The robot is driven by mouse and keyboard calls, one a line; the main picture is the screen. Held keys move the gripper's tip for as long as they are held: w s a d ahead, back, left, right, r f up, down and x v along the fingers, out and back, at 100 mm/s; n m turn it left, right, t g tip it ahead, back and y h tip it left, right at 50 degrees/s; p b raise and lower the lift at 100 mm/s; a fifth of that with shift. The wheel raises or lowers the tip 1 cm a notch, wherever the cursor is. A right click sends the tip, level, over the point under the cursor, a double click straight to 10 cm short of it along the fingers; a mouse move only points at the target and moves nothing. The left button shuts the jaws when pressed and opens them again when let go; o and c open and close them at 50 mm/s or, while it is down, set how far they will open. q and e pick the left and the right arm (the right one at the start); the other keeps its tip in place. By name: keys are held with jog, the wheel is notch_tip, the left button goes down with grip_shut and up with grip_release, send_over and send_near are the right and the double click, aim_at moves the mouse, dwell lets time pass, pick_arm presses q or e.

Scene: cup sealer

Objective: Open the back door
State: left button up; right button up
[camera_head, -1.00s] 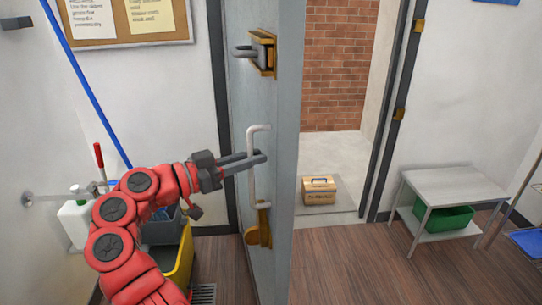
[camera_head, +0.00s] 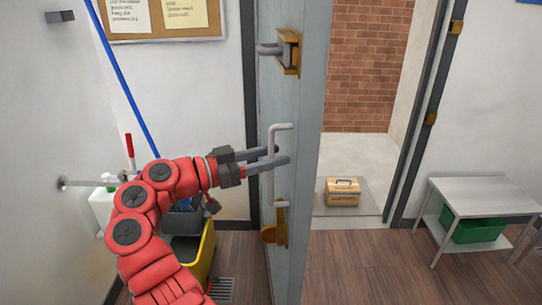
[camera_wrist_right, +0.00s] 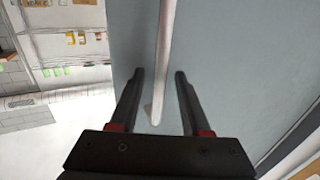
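The grey back door (camera_head: 295,100) stands open, seen nearly edge-on in the middle of the head view. A pale vertical bar handle (camera_head: 271,165) is on its left face, with a brass latch (camera_head: 288,52) above and a brass fitting (camera_head: 279,228) at the handle's lower end. My right gripper (camera_head: 282,155) reaches in from the left at the handle. In the right wrist view, its two fingers (camera_wrist_right: 160,73) are apart, one on each side of the bar (camera_wrist_right: 163,60), with gaps showing. My left gripper is in neither view.
A grey table (camera_head: 480,195) with a green bin (camera_head: 475,228) stands right. A yellow mop bucket (camera_head: 203,255) is beside my arm.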

jog(key=shift+a, duration=0.1)
jog(key=v, duration=0.7)
jog(key=shift+a+b, duration=0.15)
jog(key=shift+b, duration=0.25)
jog(key=shift+f, duration=0.1)
